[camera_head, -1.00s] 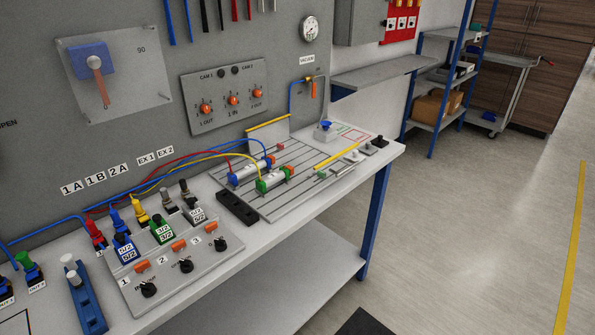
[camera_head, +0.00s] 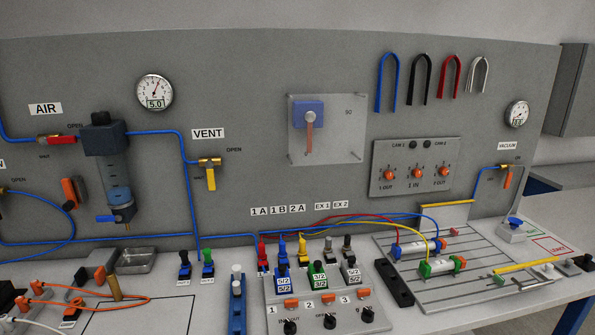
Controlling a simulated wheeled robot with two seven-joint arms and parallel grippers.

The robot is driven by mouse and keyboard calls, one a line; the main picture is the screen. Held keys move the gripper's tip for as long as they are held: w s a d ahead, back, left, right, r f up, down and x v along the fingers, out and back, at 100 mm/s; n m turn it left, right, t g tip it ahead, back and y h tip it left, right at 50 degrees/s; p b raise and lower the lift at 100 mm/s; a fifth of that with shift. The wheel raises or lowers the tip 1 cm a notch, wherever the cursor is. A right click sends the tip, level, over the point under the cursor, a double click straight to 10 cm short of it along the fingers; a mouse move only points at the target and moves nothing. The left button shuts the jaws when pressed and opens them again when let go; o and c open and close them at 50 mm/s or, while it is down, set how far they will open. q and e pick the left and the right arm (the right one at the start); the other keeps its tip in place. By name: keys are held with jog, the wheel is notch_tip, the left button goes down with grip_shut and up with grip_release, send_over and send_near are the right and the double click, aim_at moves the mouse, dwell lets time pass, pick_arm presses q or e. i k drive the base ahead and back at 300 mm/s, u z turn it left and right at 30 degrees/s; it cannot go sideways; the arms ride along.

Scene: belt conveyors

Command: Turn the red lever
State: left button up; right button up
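A red lever (camera_head: 55,139) sits on a brass valve in the blue air line, under the AIR label, at the upper left of the grey panel. Its handle lies roughly horizontal, along the hose. An OPEN label is just above right of it. Another reddish-orange lever (camera_head: 309,136) hangs down from a blue block on a clear plate in the middle of the panel. A small orange lever (camera_head: 506,178) hangs down on the VACUUM valve at the right. Neither of my grippers is in view.
A yellow lever (camera_head: 211,178) points down under the VENT label. A filter unit (camera_head: 113,165) hangs right of the AIR valve. The bench carries a valve block (camera_head: 318,316), a slotted plate with cylinders (camera_head: 455,290), a metal tray (camera_head: 135,262) and orange hoses at lower left.

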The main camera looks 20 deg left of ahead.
aim_at(45, 140)
jog(key=u, duration=1.9)
